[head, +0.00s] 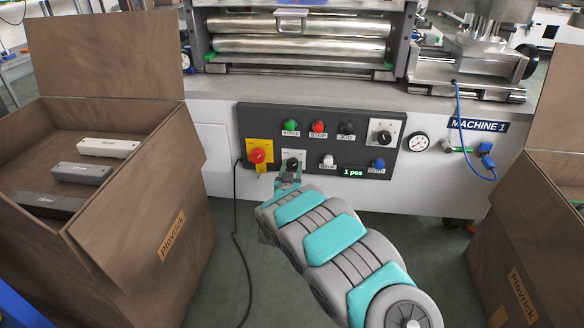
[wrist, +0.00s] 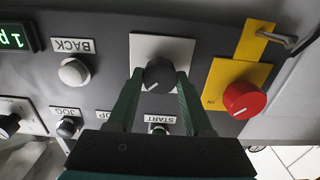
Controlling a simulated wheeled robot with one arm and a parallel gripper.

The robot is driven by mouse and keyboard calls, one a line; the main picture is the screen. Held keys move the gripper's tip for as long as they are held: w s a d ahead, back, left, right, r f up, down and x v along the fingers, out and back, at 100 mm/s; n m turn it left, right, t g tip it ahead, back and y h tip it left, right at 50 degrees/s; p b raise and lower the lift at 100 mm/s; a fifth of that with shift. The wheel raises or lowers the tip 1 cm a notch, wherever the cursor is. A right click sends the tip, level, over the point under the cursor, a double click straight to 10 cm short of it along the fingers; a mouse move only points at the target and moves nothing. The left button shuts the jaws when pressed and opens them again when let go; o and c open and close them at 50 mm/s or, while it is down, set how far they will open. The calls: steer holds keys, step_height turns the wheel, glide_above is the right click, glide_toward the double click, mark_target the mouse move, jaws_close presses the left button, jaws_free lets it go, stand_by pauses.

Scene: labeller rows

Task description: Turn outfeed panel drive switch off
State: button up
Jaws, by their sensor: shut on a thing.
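The dark control panel (head: 330,118) is on the front of the machine. A black rotary knob (wrist: 158,75) on a white plate (wrist: 145,47) sits in its lower row. My gripper (wrist: 160,74) has one finger on each side of this knob and is shut on it. In the head view my gripper (head: 288,172) reaches the panel from below and partly hides the knob. Beside it is a red rotary switch (head: 257,155) on a yellow plate, with "ON" legible in the wrist view (wrist: 244,99). I cannot read a drive label on either.
Green (head: 291,126), red (head: 318,127) and black (head: 346,129) buttons sit above. A white BACK button (head: 328,160) and a blue button (head: 378,164) are to the right. Open cardboard boxes stand left (head: 185,205) and right (head: 545,240). A black cable (head: 236,215) hangs down.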

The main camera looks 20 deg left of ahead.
jaws_close()
steer(key=n+p, duration=0.1)
steer(key=n, duration=0.1)
steer(key=n+p, duration=0.1)
steer(key=shift+r+n+p, duration=0.2)
steer(key=shift+n+p, duration=0.1)
steer(key=shift+n, duration=0.1)
steer(key=n+p, duration=0.2)
steer(key=n, duration=0.2)
steer(key=shift+a+f+n, duration=0.1)
steer(key=shift+f+n, duration=0.05)
steer(key=shift+n, duration=0.15)
steer(key=n+p, duration=0.1)
steer(key=n, duration=0.3)
steer(key=shift+a+f+n+p, duration=0.1)
steer(key=shift+n+p, duration=0.4)
steer(key=shift+n, duration=2.3)
